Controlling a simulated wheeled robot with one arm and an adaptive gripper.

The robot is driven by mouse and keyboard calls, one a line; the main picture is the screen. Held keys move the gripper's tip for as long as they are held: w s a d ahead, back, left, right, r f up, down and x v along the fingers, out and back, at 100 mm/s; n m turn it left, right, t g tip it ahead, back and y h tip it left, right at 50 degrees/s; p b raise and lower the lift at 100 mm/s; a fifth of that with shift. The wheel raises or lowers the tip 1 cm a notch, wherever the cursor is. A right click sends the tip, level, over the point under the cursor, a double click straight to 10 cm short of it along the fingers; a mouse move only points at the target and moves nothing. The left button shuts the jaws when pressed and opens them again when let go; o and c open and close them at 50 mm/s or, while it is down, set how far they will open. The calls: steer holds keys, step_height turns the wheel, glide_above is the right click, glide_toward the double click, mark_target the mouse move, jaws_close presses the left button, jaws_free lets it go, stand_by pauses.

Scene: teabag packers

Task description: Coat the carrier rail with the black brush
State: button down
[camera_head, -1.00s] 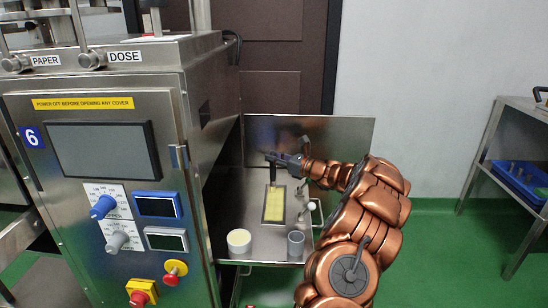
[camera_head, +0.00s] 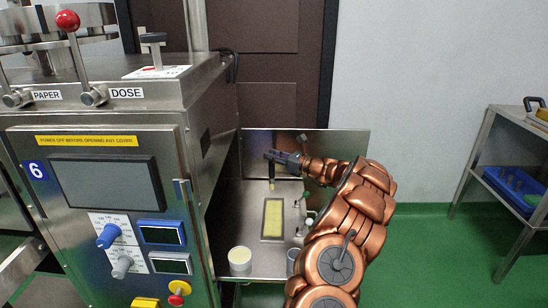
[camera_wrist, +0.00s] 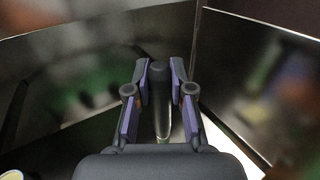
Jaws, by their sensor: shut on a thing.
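My gripper (camera_head: 275,156) is over the steel side shelf, shut on the upright black brush (camera_head: 271,175). In the wrist view my gripper (camera_wrist: 160,82) has its purple-grey fingers on both sides of the dark round brush handle (camera_wrist: 161,96). The brush hangs down, its lower end near the far end of a pale yellow strip in a dark frame (camera_head: 273,219). I cannot tell whether the brush touches it. No part is labelled as the carrier rail; this framed strip may be it.
A cup with cream-coloured contents (camera_head: 240,259) stands at the shelf's front left. A grey cup (camera_head: 292,258) is at the front right, partly hidden by my arm. The machine cabinet (camera_head: 105,200) walls the left side; a steel back panel (camera_head: 330,143) stands behind.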

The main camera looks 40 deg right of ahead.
steer(key=shift+r+p, duration=0.65)
steer(key=shift+r, duration=0.5)
